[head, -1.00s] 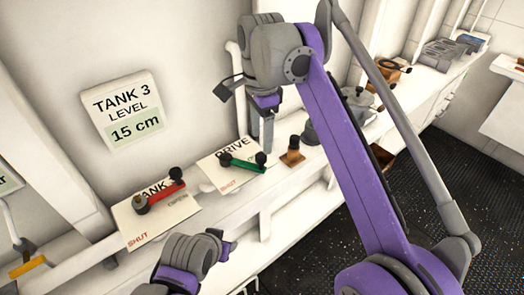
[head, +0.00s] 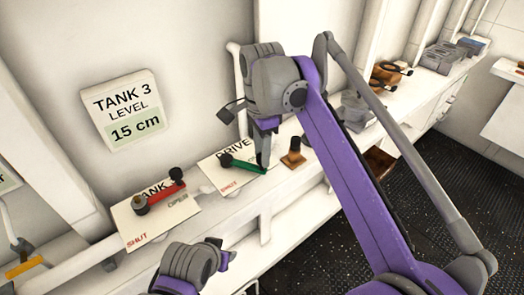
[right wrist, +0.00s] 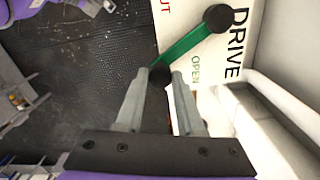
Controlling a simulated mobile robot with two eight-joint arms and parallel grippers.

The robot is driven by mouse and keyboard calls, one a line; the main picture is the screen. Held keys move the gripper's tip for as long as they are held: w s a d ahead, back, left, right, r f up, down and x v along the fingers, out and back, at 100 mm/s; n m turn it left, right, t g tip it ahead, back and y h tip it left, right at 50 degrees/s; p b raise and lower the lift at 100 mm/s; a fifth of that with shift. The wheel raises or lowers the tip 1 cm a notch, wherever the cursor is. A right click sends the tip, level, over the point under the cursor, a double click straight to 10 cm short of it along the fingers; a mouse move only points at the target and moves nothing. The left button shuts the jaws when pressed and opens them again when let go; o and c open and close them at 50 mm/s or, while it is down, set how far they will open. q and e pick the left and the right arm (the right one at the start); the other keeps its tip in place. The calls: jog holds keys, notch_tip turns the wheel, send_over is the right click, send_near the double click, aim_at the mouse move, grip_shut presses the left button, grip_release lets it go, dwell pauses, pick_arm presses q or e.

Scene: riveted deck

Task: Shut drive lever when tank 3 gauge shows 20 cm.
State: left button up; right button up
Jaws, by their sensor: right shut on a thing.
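The tank 3 gauge (head: 122,112) on the wall reads 15 cm. The drive lever (head: 243,164) is a green bar with dark knobs, on a white plate marked DRIVE, SHUT and OPEN. In the right wrist view the lever (right wrist: 190,48) runs slantwise, its near end beside the word OPEN. My right gripper (head: 263,160) is shut on the lever's near knob; in the wrist view its fingers (right wrist: 159,82) stand either side of it. My left wrist shows at the bottom of the head view, but its fingers are out of sight.
A red tank lever (head: 165,191) sits on its own plate left of the drive plate. A brown block-like fitting (head: 293,155) stands close to the right of my gripper. More fittings (head: 390,75) line the shelf farther back. The dark riveted floor (head: 455,165) is open at right.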

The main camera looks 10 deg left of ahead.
grip_shut()
dwell(0.8)
jog(key=shift+s+m, duration=0.4)
jog(key=shift+m, duration=0.1)
jog(key=o, duration=0.9)
grip_release()
jog(key=shift+o, duration=0.2)
